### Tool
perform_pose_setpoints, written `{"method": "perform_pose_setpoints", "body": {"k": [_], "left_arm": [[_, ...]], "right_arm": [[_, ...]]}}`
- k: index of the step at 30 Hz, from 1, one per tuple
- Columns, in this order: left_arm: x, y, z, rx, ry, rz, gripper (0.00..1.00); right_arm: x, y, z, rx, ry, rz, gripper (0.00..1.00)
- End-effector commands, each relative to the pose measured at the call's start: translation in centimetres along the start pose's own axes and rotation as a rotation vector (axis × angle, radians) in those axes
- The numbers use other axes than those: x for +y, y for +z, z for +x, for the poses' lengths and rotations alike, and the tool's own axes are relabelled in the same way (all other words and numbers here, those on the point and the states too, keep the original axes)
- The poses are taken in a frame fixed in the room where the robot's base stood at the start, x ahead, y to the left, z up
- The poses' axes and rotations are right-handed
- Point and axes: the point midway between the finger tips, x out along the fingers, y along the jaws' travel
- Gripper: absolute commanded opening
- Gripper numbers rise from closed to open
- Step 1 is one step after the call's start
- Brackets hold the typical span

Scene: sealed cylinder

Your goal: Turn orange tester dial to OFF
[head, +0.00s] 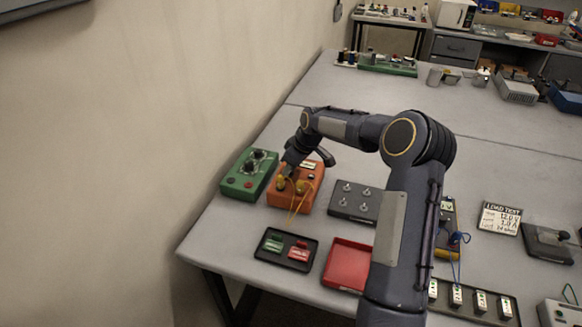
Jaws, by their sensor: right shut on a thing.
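The orange tester (308,195) sits on the grey table near its left edge, with yellow leads (296,212) running from its front. My right gripper (286,178) reaches down onto the tester's upper left part and is shut on its dial. The dial and its markings are hidden behind the gripper and wrist, so its setting does not show. My left gripper is not in view.
A green box with black knobs (249,174) stands close left of the tester. A grey box with posts (354,201) stands at its right. A dark tray (270,256) and a red tray (346,266) lie in front.

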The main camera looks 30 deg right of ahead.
Motion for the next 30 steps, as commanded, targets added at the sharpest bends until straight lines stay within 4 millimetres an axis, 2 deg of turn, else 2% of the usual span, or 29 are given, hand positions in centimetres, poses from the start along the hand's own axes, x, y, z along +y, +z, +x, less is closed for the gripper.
{"method": "perform_pose_setpoints", "body": {"k": [17,30], "left_arm": [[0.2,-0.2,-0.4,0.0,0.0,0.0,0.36],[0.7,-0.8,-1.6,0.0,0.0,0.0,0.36]], "right_arm": [[0.5,-0.2,0.0,0.001,-0.209,-0.502,0.02],[0.7,-0.5,0.0,0.001,-0.358,-0.865,0.02]]}}
